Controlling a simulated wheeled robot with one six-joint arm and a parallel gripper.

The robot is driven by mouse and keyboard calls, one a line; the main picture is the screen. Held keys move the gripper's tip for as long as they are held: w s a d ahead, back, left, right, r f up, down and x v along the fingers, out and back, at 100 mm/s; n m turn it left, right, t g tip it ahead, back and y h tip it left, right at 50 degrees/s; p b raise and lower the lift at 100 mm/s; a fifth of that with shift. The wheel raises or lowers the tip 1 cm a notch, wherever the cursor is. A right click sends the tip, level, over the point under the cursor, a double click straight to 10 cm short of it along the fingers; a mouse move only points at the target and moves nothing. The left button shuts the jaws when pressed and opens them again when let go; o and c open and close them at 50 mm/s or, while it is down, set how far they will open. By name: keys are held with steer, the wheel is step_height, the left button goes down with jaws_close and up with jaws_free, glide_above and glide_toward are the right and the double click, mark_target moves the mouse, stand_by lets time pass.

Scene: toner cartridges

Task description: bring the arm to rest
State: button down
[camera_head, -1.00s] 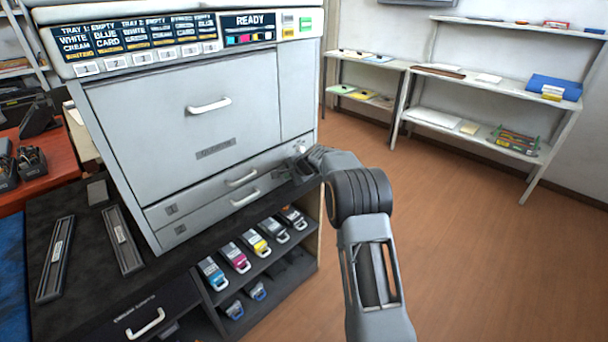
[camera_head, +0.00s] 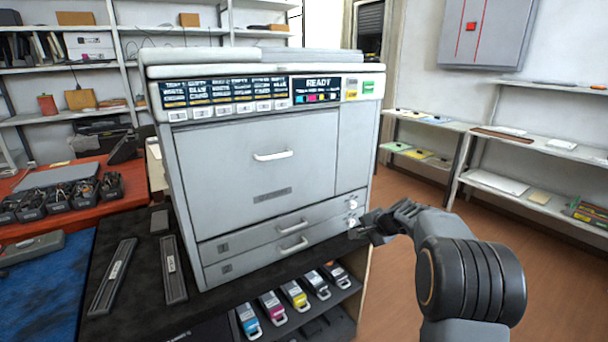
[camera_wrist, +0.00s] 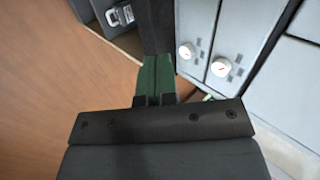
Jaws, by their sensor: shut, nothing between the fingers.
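My gripper (camera_head: 366,228) is in front of the lower right corner of the big grey printer (camera_head: 262,170), near two white round knobs by the lower drawers. In the wrist view my gripper (camera_wrist: 155,88) has its fingers together with nothing between them. The two knobs, an upper one (camera_wrist: 186,52) and a lower one (camera_wrist: 220,68), show to the right of the fingers, apart from them. The printer's screen (camera_head: 318,90) reads READY. My arm reaches in from the lower right of the head view.
Several toner cartridges (camera_head: 295,295) lie in a shelf under the dark counter (camera_head: 135,235). Two long dark bars (camera_head: 112,275) lie on the counter left of the printer. A red table (camera_head: 60,215) stands at the left, white shelves (camera_head: 540,145) at the right. Open floor (camera_head: 415,185) lies between.

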steer(key=s+a+r+n+g+h+p, duration=0.1)
steer(key=s+a+r+n+g+p, duration=0.15)
steer(key=s, duration=0.55)
steer(key=s+a+r+n+g+h+p, duration=0.1)
steer(key=s+a+n+g+p, duration=0.2)
steer(key=s, duration=0.5)
steer(key=s+a+r+n+t+h+p, duration=0.1)
steer(key=s+r+n+p, duration=0.5)
steer(key=s+r+p, duration=0.8)
step_height(320, 180, up, 3)
steer(key=s+a+h, duration=0.1)
steer(key=s, duration=0.1)
steer(key=shift+s+a, duration=0.35)
steer(key=shift+t, duration=0.25)
